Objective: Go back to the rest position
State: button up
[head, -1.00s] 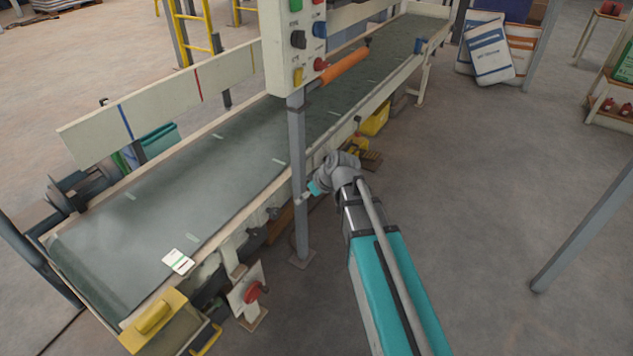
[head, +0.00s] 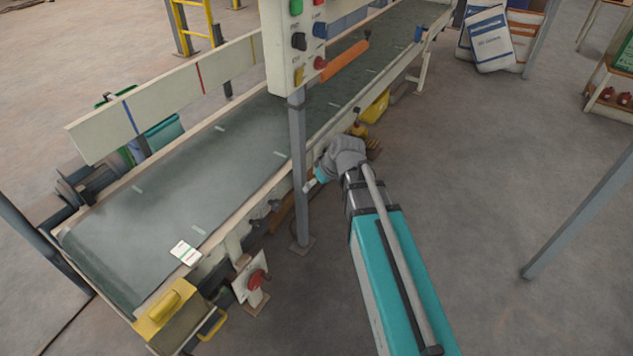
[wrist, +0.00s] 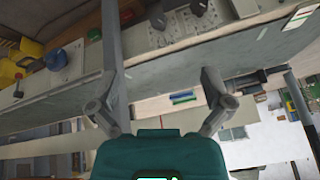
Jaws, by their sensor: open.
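My gripper (wrist: 160,95) shows in the wrist view with its two fingers spread wide apart and nothing between them. In the head view my arm reaches up from the lower right, and its wrist end sits just right of the grey post that carries the control panel (head: 294,45). The conveyor belt (head: 200,185) runs diagonally to the left of my arm.
A grey post (head: 299,170) stands close to my arm's end. A yellow box (head: 170,315) and a red knob (head: 256,279) are at the belt's near end. Sacks (head: 488,40) lean at the back. Another grey post (head: 585,212) stands at right; the floor between is clear.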

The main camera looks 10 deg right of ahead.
dwell(0.5)
jog(key=s+d+m+g+h+p, duration=0.2)
jog(key=s+d+m+g+h, duration=0.15)
jog(key=s+d+m, duration=0.6)
notch_tip(320, 180, up, 23)
jog(key=s+n+p, duration=0.2)
jog(key=s+p, duration=0.1)
jog(key=p, duration=2)
jog(key=shift+n+h, duration=0.35)
jog(key=shift+h, duration=0.1)
jog(key=shift+r, duration=0.1)
jog(key=shift+c, duration=0.3)
